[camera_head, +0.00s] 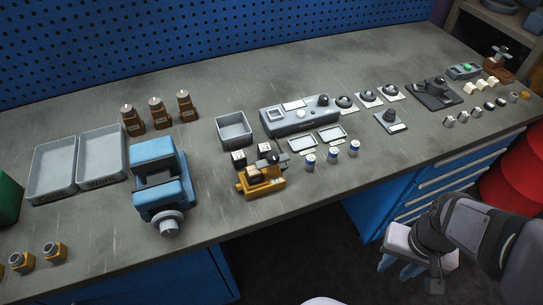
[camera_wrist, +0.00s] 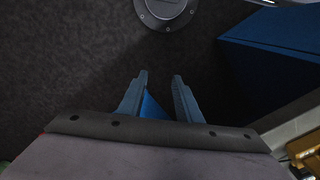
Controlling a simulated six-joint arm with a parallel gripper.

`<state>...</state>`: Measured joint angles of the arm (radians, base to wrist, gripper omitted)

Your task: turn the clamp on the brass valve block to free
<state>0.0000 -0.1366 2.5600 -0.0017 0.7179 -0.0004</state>
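The brass valve block (camera_head: 262,184) sits near the front edge of the bench, right of the blue vise. It is a low yellow block with dark parts and a black knob or lever on top. I cannot tell the clamp's setting at this size. A yellow piece, apparently the same block, is cut off at the lower right of the wrist view (camera_wrist: 306,150). My gripper (camera_head: 404,268) hangs off the front of the bench, right of the block and well apart from it. In the wrist view its two fingers (camera_wrist: 160,84) are apart with nothing between them.
A blue vise (camera_head: 160,180) stands left of the block, and a grey bin (camera_head: 234,129) behind it. A grey control box (camera_head: 298,115) and several blue-white cylinders (camera_head: 332,152) are to its right. Blue drawers (camera_head: 440,185) and a red drum (camera_head: 515,170) are near my arm.

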